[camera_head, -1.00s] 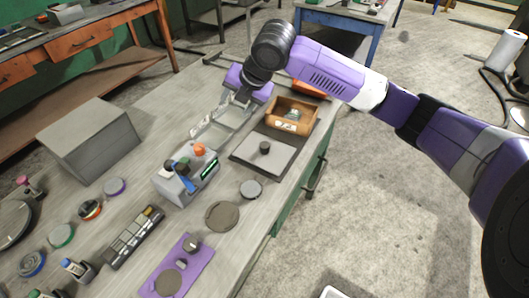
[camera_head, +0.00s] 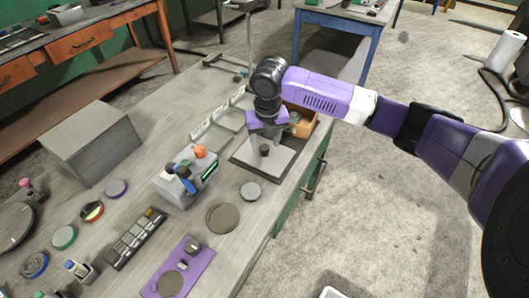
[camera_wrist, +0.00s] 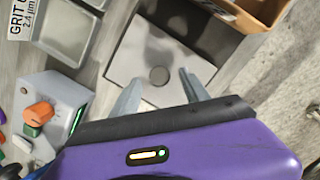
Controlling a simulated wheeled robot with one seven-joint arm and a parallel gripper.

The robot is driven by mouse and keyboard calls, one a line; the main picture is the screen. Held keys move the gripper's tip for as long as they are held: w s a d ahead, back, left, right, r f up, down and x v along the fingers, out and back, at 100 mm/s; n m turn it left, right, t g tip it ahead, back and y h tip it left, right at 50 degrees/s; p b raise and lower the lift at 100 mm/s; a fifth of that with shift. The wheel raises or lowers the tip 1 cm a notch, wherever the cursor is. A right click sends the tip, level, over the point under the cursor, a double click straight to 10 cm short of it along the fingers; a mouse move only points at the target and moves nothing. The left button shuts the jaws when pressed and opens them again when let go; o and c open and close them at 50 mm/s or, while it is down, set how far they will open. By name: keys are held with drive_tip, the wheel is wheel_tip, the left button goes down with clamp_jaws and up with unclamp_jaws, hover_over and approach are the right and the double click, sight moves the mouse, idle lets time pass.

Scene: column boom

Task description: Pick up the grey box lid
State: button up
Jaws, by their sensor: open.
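The grey box lid (camera_head: 263,168) is a flat, square plate with a small dark round knob (camera_head: 265,150) in its middle. It lies flat on the bench within a darker square. My gripper (camera_head: 266,141) hangs over the lid, pointing down, its fingers spread and empty. In the wrist view the lid (camera_wrist: 137,57) is under the gripper (camera_wrist: 159,82), and the round knob (camera_wrist: 159,76) appears between the two fingertips. How high the fingertips are above the lid is hard to tell.
A wooden box (camera_head: 304,127) stands close behind the lid. A large grey box (camera_head: 90,140) and several small discs and tools occupy the bench's left and front.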

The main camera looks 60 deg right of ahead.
drive_tip(key=shift+w+d+f, duration=0.15)
drive_tip(key=shift+f, duration=0.9)
clamp_jaws()
drive_tip(key=shift+r, duration=0.15)
